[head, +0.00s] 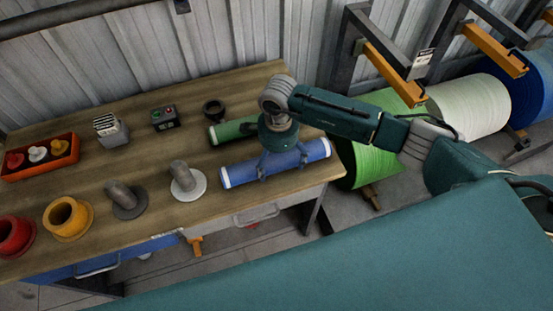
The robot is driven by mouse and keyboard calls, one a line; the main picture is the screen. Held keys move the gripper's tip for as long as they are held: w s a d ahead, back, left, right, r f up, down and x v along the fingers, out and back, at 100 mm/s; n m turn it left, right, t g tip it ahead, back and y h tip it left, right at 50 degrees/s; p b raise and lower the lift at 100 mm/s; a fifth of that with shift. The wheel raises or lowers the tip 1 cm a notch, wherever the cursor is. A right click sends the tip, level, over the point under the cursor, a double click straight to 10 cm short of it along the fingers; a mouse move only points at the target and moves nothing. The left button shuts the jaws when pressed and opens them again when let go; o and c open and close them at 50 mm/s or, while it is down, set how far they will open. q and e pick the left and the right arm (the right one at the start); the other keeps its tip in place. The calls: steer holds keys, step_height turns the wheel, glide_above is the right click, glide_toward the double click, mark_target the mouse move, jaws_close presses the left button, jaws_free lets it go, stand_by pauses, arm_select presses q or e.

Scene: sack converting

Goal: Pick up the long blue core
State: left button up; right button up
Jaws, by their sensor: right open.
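The long blue core (243,174) lies on the right end of the wooden workbench, tilted slightly up to the right, with pale ends. My right gripper (281,166) points down over the middle of the blue core, its fingers open and reaching down at the core. I cannot tell whether the fingers touch it. A green core (229,131) lies behind the blue one, partly hidden by my right gripper and wrist. My left gripper does not show.
On the workbench (160,145) stand a white-based peg (187,187), a grey-based peg (124,203), yellow (69,220) and red (14,238) flanged rings, an orange tray (42,160), a grey box (111,132) and a black ring (213,109). Large rolls (470,108) stand right.

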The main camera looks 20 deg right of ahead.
steer(key=c, duration=1.6)
steer(key=shift+r, duration=0.1)
steer(key=shift+c, duration=0.5)
steer(key=shift+r, duration=0.1)
